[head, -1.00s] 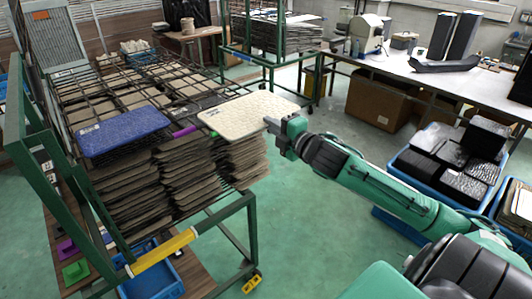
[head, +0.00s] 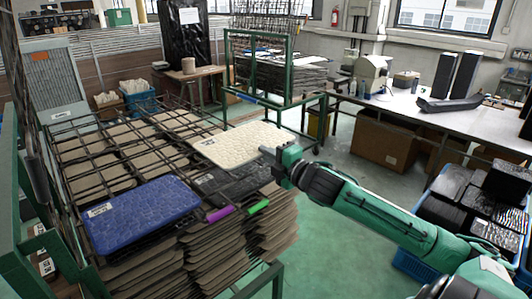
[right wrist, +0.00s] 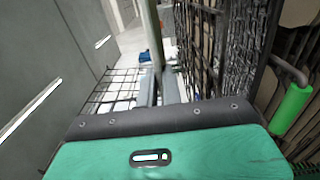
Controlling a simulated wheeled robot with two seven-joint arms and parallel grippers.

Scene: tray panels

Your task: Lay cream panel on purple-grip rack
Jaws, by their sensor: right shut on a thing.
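The cream panel (head: 243,144) is a pale, textured sheet, held roughly level over the right back part of the rack stack in the head view. My right gripper (head: 268,152) is shut on its right edge. The purple grip (head: 220,215) sticks out at the front of a dark wire rack, left of a green grip (head: 258,207). The purple-grip rack is partly hidden, and I cannot tell whether the panel touches it. In the right wrist view, my right gripper's fingers (right wrist: 160,88) show beside wire racks and a green grip (right wrist: 292,110). My left gripper is not in view.
A blue panel (head: 142,212) lies on the racks at left. A dark panel (head: 236,180) lies in front of the cream one. The green cart frame (head: 20,245) stands at left. A workbench (head: 400,105) and blue crates (head: 412,266) are at right, with green floor (head: 335,225) between.

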